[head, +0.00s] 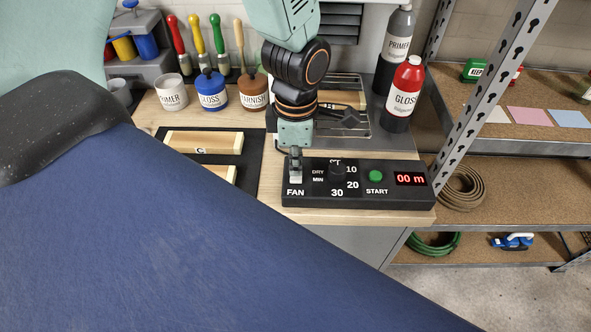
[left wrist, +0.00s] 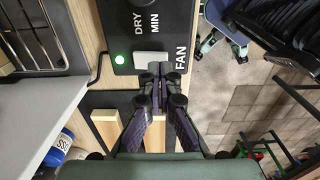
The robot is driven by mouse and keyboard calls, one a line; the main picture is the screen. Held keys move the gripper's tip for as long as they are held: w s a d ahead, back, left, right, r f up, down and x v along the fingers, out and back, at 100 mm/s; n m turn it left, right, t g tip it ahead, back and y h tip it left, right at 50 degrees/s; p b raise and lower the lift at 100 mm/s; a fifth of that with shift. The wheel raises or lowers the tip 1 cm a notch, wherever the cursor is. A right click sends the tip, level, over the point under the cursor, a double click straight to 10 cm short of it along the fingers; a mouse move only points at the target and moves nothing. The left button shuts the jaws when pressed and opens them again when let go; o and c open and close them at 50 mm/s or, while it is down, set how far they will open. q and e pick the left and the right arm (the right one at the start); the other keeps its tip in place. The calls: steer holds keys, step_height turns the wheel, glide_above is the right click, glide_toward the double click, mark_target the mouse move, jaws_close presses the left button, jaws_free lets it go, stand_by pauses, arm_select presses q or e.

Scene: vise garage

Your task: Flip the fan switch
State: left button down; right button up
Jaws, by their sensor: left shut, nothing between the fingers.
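The black control box (head: 345,201) lies on the wooden bench, with FAN printed at its left end. It also shows in the left wrist view (left wrist: 178,18). The fan switch (left wrist: 150,57) is a pale rocker beside the FAN label, with a lit green lamp (left wrist: 120,59) near it. My left gripper (left wrist: 160,70) is shut and empty, its fingertips at the edge of the switch; I cannot tell whether they touch it. In the head view my left gripper (head: 295,153) points down over the FAN end and partly covers the switch. My right gripper is not in view.
The box also carries a dial (head: 338,171), a green START button (head: 376,176) and a red display (head: 410,179). A metal shelf post (head: 480,88) rises at the right.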

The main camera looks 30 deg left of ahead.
mark_target(296, 178)
arm_select(q)
steer(key=shift+d+f, duration=0.1)
steer(key=shift+f, duration=0.05)
steer(key=shift+f+b, duration=0.3)
stand_by(0.3)
steer(key=shift+f, duration=0.1)
steer(key=shift+f, duration=0.25)
steer(key=shift+f+b, duration=0.25)
steer(key=shift+b, duration=0.15)
steer(key=shift+r, duration=0.2)
step_height(296, 178, up, 7)
steer(key=p, duration=0.7)
steer(key=shift+f, duration=0.1)
